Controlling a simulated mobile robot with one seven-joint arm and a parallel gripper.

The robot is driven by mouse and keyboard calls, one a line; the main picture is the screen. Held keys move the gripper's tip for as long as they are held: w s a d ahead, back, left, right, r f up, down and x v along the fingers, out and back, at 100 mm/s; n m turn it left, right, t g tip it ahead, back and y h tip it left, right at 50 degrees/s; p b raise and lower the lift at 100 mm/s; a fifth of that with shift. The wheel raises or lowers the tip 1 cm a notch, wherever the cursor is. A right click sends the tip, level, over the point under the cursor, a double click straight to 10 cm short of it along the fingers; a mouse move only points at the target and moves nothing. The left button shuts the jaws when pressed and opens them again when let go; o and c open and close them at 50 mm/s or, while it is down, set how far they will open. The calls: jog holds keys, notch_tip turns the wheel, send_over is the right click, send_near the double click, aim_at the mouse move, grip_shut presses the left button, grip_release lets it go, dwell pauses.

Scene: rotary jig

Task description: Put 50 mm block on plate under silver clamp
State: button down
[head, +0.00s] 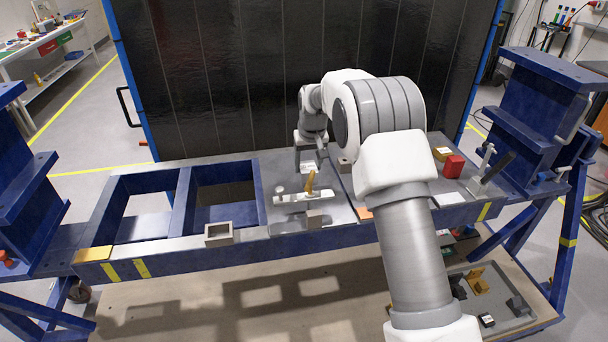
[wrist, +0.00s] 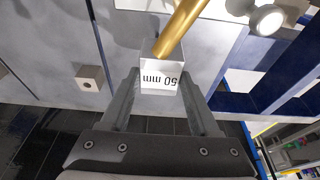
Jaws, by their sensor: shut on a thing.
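The 50 mm block (wrist: 162,80), white-faced with its label upside down, sits between the fingers of my gripper (wrist: 160,90) in the wrist view. My gripper is shut on it. In the head view my gripper (head: 309,166) is just behind the silver clamp (head: 298,199) with the gold handle (head: 311,183); the block is hard to make out there. The clamp stands on a grey plate (head: 285,222) on the bench. In the wrist view the gold handle (wrist: 182,28) crosses close to the block, and the clamp's round silver end (wrist: 268,18) is at upper right. Whether the block touches the plate cannot be told.
A grey block with a hole (wrist: 89,85) lies left of my gripper in the wrist view. A hollow grey box (head: 218,235) stands at the bench front. A red block (head: 454,167) and another clamp (head: 484,170) are at right. Open frame bays lie left.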

aim_at(304, 177)
jog(key=shift+a+f, duration=0.3)
jog(key=shift+a, duration=0.3)
jog(key=shift+f+p, duration=0.5)
jog(key=shift+f, duration=1.5)
jog(key=shift+f, duration=0.15)
jog(key=shift+c, duration=0.6)
grip_release()
